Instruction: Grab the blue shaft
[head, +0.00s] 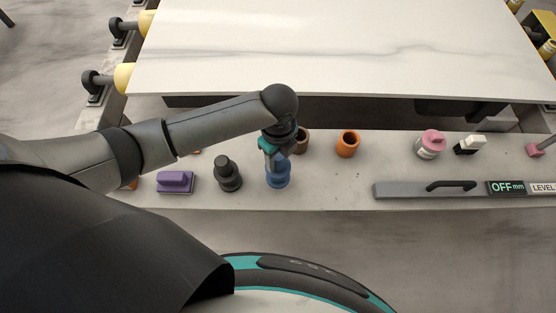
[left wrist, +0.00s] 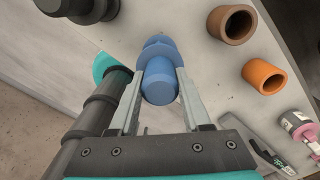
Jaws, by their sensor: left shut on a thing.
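The blue shaft (head: 278,178) stands on the grey ledge in the head view, just right of a black stepped piece. It also shows in the left wrist view (left wrist: 160,80), seen from above with a rounded top and a wider collar. My left gripper (head: 276,160) is over it, pointing down. In the left wrist view its two fingers (left wrist: 160,94) are on either side of the shaft's top, shut on it. The shaft's lower part is partly hidden from the wrist camera. My right gripper is not in view.
A black stepped piece (head: 228,175) and a purple block (head: 175,182) stand to the left. A brown cup (head: 302,142) and an orange cup (head: 347,144) stand to the right. A pink-topped bottle (head: 430,145) and a grey level (head: 420,190) lie farther right. A white slab (head: 330,50) is behind.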

